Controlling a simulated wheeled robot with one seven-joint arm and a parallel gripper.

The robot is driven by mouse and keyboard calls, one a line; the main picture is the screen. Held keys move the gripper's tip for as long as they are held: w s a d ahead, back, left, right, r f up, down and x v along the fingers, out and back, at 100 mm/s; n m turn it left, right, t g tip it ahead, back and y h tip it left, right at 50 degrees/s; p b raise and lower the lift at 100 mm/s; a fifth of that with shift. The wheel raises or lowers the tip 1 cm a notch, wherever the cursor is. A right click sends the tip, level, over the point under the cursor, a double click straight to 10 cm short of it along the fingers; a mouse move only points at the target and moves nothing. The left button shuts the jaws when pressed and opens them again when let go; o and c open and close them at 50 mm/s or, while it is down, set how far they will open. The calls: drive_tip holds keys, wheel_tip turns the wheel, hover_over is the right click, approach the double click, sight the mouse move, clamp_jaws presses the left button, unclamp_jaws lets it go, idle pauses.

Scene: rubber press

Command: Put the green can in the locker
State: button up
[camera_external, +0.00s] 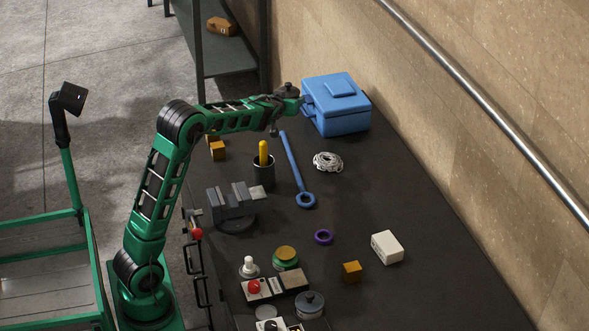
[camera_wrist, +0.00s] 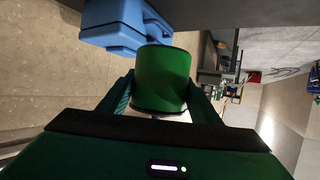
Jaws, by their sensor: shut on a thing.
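The green can (camera_wrist: 163,75) sits between the two fingers of my gripper (camera_wrist: 160,100) in the wrist view, and the gripper is shut on it. In the external view my gripper (camera_external: 292,104) is over the far end of the dark workbench, just left of the blue toolbox (camera_external: 338,105). The can is too small and too hidden to make out clearly there. The blue toolbox also shows beyond the can in the wrist view (camera_wrist: 125,24), with its lid shut. I cannot clearly make out a locker in either view.
The workbench (camera_external: 400,290) carries a blue wrench (camera_external: 297,172), white rope (camera_external: 328,162), a dark cup (camera_external: 264,172) with a yellow-handled tool, and a vise (camera_external: 232,203). A metal shelf (camera_external: 232,56) stands beyond it. A handrail (camera_external: 480,88) runs along the right wall.

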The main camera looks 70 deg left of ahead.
drive_tip(key=w+d+m+t+h, duration=0.1)
drive_tip(key=w+d+m, duration=0.15)
drive_tip(key=d, duration=0.95)
drive_tip(key=w+d+m+t+h, duration=0.15)
drive_tip(key=w+d, duration=0.25)
drive_tip(key=d, duration=0.7)
drive_tip(key=w+d+m+t+h, duration=0.1)
drive_tip(key=w+d+h, duration=0.15)
drive_tip(key=d, duration=0.95)
drive_tip(key=s+d+m+t+h, duration=0.1)
drive_tip(key=s+d+m+h, duration=0.15)
drive_tip(key=d, duration=1.25)
drive_tip(key=s+d+m+t+h, duration=0.1)
drive_tip(key=s+d+m, duration=0.15)
drive_tip(key=d, duration=1.25)
drive_tip(key=shift+n, duration=0.5)
drive_tip(key=d+f, duration=0.3)
drive_tip(key=f, duration=0.1)
drive_tip(key=w+d+f, duration=0.1)
drive_tip(key=d+f, duration=0.3)
drive_tip(key=w+d+f, duration=0.1)
drive_tip(key=d+f, duration=0.3)
drive_tip(key=shift+w+d, duration=0.15)
drive_tip(key=shift+f, duration=2)
drive_tip(key=shift+f, duration=0.1)
